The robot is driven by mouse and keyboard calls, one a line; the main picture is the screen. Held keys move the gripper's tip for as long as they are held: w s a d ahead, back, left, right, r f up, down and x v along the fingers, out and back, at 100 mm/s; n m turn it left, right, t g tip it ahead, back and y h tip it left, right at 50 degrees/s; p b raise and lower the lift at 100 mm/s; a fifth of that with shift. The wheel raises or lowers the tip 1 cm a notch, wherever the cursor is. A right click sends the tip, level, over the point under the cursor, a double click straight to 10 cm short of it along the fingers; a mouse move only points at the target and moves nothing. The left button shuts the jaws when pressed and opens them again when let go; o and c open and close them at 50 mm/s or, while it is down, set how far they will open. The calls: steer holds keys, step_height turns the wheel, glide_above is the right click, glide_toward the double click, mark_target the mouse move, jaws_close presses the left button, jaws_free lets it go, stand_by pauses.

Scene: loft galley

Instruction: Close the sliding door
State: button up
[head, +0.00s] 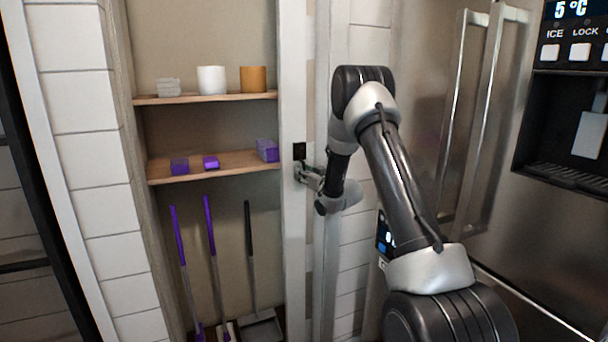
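The sliding door (293,60) shows as a narrow white upright panel at the right side of an open closet. The closet opening to its left is uncovered and its shelves show. A small dark square fitting (299,151) sits on the door panel. My gripper (300,174) is at the door panel just below this fitting, reaching in from the right. It is small in the picture, and I cannot tell whether its fingers touch the door or are open or shut. Most of the door beyond the narrow strip is hidden.
The closet holds an upper shelf (222,98) with a white cup and an orange cup, and a lower shelf (215,168) with purple items. Brooms and a dustpan (262,328) stand below. A steel fridge (410,50) is close on the right, beside my arm.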

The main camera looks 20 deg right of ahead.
jaws_close()
steer(key=a, duration=4.9)
steer(key=shift+a, duration=0.2)
steer(key=shift+s+r, duration=0.1)
steer(key=shift+r, duration=0.05)
jaws_free()
steer(key=shift+a, duration=0.2)
steer(key=shift+d, duration=0.1)
